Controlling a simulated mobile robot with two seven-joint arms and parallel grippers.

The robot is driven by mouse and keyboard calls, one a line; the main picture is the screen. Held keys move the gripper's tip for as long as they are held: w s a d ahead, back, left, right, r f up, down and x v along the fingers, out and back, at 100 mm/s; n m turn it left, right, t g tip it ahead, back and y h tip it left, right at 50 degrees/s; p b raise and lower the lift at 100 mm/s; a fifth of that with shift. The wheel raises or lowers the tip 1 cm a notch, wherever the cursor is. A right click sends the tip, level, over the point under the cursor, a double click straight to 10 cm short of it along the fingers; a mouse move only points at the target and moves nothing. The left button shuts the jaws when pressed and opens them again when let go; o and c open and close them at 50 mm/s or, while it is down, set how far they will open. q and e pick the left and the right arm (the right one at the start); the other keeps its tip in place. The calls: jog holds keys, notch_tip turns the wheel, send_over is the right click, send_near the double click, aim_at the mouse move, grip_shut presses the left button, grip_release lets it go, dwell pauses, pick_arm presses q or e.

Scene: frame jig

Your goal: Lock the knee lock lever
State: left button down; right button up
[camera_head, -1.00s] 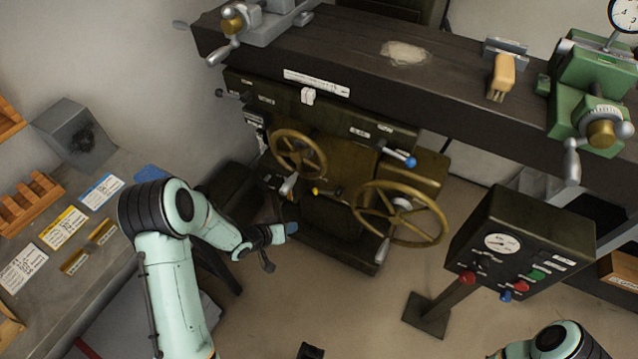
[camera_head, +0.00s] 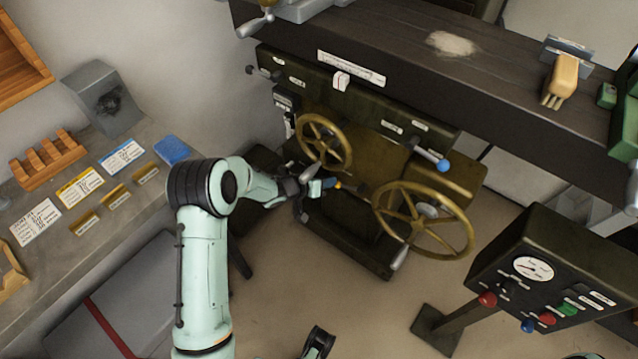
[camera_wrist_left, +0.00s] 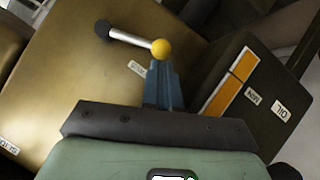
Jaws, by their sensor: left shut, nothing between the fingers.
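A short lever with a silver shaft, a black end and a yellow ball knob (camera_wrist_left: 161,48) shows in the left wrist view against a brass-coloured panel. Its label is too small to read, so I cannot confirm that it is the knee lock lever. In the head view its yellow knob (camera_head: 338,185) is a small spot between the two handwheels. My left gripper (camera_head: 329,183) is shut and empty, with its blue fingertips right by the knob. In the wrist view the fingers (camera_wrist_left: 161,68) point at the knob and overlap its lower edge; I cannot tell whether they touch. My right gripper's fingers are not visible.
Two brass handwheels (camera_head: 324,142) (camera_head: 422,218) flank the lever. A blue-knobbed lever (camera_head: 430,158) sits higher right. A control box (camera_head: 545,262) stands at the right and a bench with cards (camera_head: 80,188) at the left. A dark box with an orange strip (camera_wrist_left: 240,68) is beside my fingers.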

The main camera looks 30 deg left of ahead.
pick_arm(q)
jog(key=shift+w+d+f, duration=0.1)
jog(key=shift+w, duration=0.1)
